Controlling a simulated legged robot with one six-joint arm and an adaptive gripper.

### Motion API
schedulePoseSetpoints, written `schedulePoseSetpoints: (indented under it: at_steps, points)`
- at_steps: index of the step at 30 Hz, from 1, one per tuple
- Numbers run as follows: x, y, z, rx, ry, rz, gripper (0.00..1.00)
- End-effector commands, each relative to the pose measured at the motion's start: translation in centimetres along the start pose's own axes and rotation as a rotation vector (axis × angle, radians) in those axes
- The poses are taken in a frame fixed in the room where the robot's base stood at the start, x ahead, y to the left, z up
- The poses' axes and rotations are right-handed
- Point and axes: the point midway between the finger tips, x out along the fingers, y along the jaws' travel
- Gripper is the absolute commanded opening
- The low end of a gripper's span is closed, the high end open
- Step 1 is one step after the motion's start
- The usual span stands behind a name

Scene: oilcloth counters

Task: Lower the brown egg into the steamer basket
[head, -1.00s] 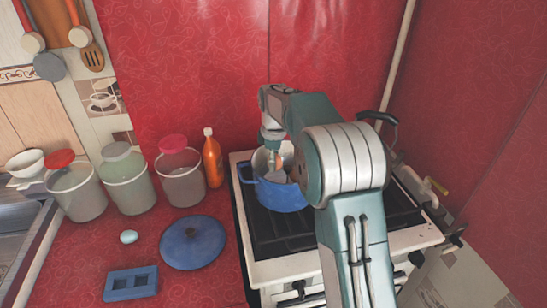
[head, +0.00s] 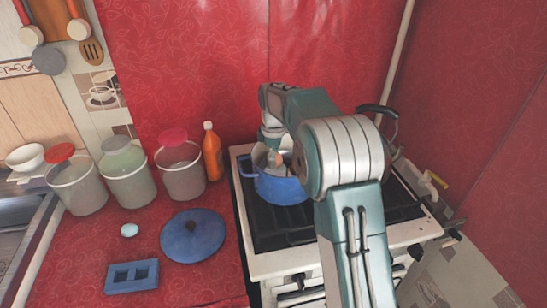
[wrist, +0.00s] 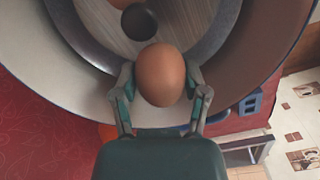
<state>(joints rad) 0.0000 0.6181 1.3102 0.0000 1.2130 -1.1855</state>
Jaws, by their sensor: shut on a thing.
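My gripper (wrist: 162,98) is shut on the brown egg (wrist: 162,75), with one finger on each side of it. In the head view my gripper (head: 274,156) is at the mouth of the blue pot (head: 285,190) on the stove, and the egg is hard to make out there. In the wrist view the steamer basket (wrist: 175,30) shows beyond the egg as a greyish disc inside the pot's pale wall. A dark round spot and a brown shape show at the basket's top edge; I cannot tell what they are. Contact between egg and basket cannot be told.
Red walls close off the back and right.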

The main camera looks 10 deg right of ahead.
Motion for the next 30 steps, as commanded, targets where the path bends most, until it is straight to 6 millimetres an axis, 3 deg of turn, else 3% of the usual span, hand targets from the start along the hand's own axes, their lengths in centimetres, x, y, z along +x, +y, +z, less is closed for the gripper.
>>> schedulePoseSetpoints:
  at_steps: [30]
  points:
    - [1.3,0.0,0.0,0.0,0.0,0.0,0.42]
